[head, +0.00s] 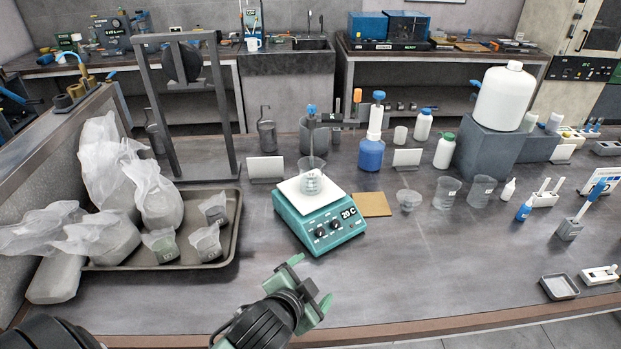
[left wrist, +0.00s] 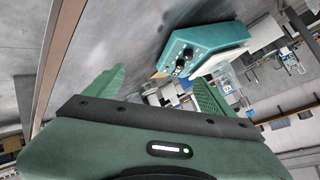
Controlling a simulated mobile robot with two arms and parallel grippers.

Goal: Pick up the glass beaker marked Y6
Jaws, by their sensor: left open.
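Two clear glass beakers, a left one (head: 446,193) and a right one (head: 481,191), stand upright on the bench right of centre. Both carry small white labels, too small to read, so I cannot tell which is Y6. A third labelled beaker (head: 311,180) stands on the white top of a teal hotplate (head: 325,226), with a stirrer shaft reaching down into it. The hotplate also shows in the left wrist view (left wrist: 205,45). My left gripper (head: 311,280) is open and empty, in front of the hotplate and well left of the two beakers. My right gripper is out of view.
A small glass dish (head: 408,200) and a brown square mat (head: 371,205) lie between the hotplate and the two beakers. A blue bottle (head: 371,154) stands behind. A tray (head: 225,249) with bags is at left.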

